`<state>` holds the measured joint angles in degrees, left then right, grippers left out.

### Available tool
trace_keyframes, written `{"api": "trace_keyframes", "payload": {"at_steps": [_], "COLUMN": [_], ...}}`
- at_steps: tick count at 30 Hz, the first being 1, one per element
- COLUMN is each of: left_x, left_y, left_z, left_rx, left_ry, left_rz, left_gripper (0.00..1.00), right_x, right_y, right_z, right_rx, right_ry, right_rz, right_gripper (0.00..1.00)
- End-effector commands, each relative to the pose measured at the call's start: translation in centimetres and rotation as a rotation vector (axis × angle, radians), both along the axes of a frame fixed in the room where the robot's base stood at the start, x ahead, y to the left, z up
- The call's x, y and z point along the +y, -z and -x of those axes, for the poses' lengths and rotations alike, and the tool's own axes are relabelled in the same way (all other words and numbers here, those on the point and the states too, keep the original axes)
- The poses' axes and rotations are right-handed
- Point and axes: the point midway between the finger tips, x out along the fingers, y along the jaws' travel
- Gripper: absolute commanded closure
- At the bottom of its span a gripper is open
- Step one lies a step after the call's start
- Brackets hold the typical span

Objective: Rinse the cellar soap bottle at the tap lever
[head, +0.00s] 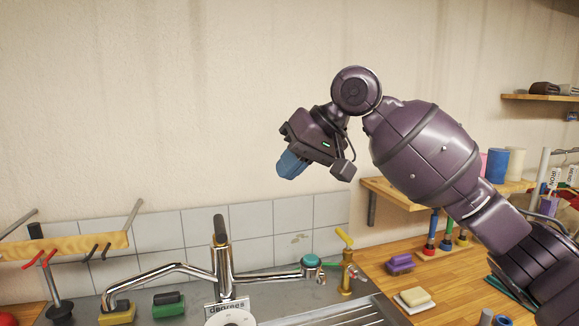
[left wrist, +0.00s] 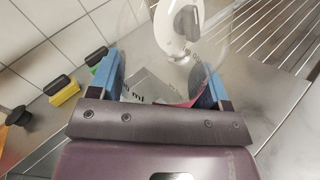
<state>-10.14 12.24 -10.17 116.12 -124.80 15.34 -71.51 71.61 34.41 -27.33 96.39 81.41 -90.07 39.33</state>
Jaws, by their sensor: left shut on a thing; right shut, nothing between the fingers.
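My left gripper (left wrist: 163,88) is shut on a clear, see-through thing (left wrist: 145,86) with "ml" marks and a pinkish edge; I cannot tell whether it is the soap bottle. My left gripper does not show in the head view. My right gripper (head: 291,165) is shut and empty, raised in front of the wall, its blue fingers pointing down. Below it stands a chrome tap (head: 222,262) with a dark upright handle and a long spout to the left. To its right is a brass tap (head: 346,275) with a yellow lever (head: 344,238).
A ribbed metal drainer (head: 345,315) lies at front centre. A yellow block (head: 117,314) and a green block (head: 168,307) with dark tops stand by the spout. A wooden hook rack (head: 65,246) is at left. The wooden counter (head: 455,285) at right holds soap and several small items.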

Motion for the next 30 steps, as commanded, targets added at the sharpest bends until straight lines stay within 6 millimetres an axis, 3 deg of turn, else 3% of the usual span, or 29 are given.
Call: {"api": "trace_keyframes", "payload": {"at_steps": [16, 30], "left_x": [-0.1, -2.4], "left_y": [-0.1, -2.5], "left_z": [0.0, 1.2], "left_rx": [-0.001, 0.000], "left_ry": [0.000, 0.000], "left_rz": [0.000, 0.001], "left_gripper": [0.53, 0.53], "right_x": [0.0, 0.0], "right_y": [-0.2, -3.8], "right_z": [0.0, 0.1], "right_rx": [0.000, -0.002], "right_ry": [0.000, 0.001], "right_rz": [0.000, 0.000], "right_gripper": [1.00, 1.00]}}
